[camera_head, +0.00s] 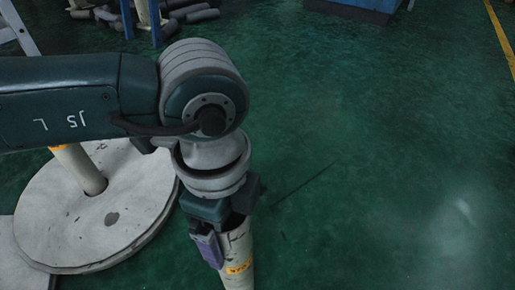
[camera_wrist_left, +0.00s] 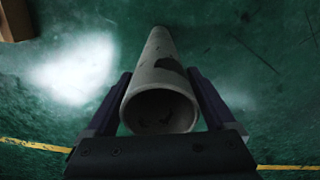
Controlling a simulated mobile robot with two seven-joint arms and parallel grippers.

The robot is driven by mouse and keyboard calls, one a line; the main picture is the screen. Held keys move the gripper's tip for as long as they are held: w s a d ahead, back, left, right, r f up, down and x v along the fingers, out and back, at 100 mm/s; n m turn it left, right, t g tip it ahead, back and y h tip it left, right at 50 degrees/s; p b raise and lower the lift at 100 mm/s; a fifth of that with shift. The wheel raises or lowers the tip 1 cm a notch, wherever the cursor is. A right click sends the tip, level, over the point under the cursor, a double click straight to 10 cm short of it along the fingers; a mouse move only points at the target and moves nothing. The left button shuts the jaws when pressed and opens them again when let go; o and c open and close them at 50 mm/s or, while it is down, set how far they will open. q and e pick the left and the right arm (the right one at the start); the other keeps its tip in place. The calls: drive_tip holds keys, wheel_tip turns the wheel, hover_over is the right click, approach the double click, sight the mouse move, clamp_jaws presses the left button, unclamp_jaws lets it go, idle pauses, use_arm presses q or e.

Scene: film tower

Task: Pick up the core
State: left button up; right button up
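The core (camera_head: 238,252) is a long pale grey tube with an orange-yellow label and dark scuffs. In the head view it hangs below my left gripper (camera_head: 222,236), and its lower end runs out of the bottom of the picture. In the left wrist view, the core (camera_wrist_left: 160,85) lies between the two dark purple fingers of my left gripper (camera_wrist_left: 160,76), its open round end towards the camera. The fingers appear closed against its sides. Whether its far end touches the floor is unclear. My right gripper is in neither view.
A round, worn pale disc (camera_head: 60,225) lies at the left with a similar labelled tube (camera_head: 80,168) standing on it. Several grey tubes (camera_head: 190,12) lie at the back. A blue object (camera_head: 365,8) stands at the back. The green floor at the right is clear.

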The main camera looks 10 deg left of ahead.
use_arm(q)
clamp_jaws()
idle(0.5)
